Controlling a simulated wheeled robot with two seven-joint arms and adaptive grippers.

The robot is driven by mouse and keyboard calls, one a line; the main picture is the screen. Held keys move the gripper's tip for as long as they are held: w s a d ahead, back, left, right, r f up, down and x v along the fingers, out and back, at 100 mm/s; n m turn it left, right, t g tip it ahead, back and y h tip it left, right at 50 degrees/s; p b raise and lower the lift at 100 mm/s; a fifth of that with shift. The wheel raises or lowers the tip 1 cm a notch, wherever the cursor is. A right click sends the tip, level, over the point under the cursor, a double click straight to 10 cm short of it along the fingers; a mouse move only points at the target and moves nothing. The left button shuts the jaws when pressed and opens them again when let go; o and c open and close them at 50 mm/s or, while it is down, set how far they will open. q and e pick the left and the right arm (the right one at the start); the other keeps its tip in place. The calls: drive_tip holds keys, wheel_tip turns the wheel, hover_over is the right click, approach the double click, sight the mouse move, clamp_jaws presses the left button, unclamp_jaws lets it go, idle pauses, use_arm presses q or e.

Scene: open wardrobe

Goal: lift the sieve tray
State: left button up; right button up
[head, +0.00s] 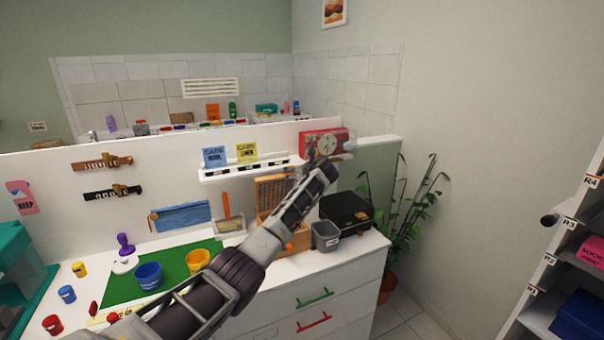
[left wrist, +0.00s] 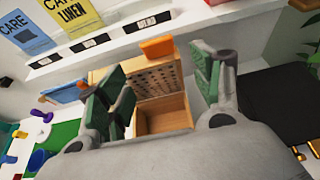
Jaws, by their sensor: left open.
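A light wooden box (left wrist: 165,120) shows in the left wrist view, with a perforated panel (left wrist: 158,82), which looks like the sieve tray, standing tilted inside it. An orange tab (left wrist: 157,48) is at the panel's top edge. In the head view the wooden piece (head: 272,192) stands on the white counter, partly hidden by my left arm. My left gripper (head: 318,165) is above and to the right of it there. In the left wrist view its two green-padded fingers (left wrist: 160,88) are apart, on either side of the panel, with nothing held. My right gripper is not in view.
A grey bin (head: 325,236) and a black case (head: 346,211) stand to the right. A narrow wall shelf (head: 240,170) with blue and yellow cards is behind. Blue and yellow cups (head: 149,275) stand on a green mat to the left. A red box (head: 322,141) is on the ledge.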

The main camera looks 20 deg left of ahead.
use_arm(q)
drive_tip(key=shift+v, duration=2.5)
drive_tip(key=shift+f, duration=0.1)
